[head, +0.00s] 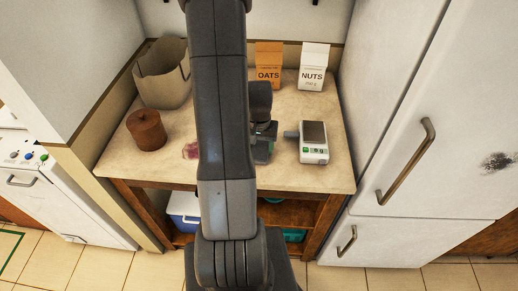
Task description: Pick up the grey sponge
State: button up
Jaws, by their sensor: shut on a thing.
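My gripper (264,143) is low over the worktop, just right of my arm's dark upright link. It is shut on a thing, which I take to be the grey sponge. My arm and the gripper hide most of that spot, so the sponge's outline cannot be made out. A small grey piece (290,134) shows between the gripper and the scale; I cannot tell what it is.
A white scale (313,142) stands close to the right. OATS (268,66) and NUTS (313,67) cartons are behind. A brown lidded pot (146,130), an open bag (162,76) and a reddish patch (191,151) are left. A fridge (435,110) bounds the right.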

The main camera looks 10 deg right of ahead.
aim_at(259, 149)
notch_tip(259, 149, up, 10)
jog(key=b, duration=0.1)
dwell(0.4)
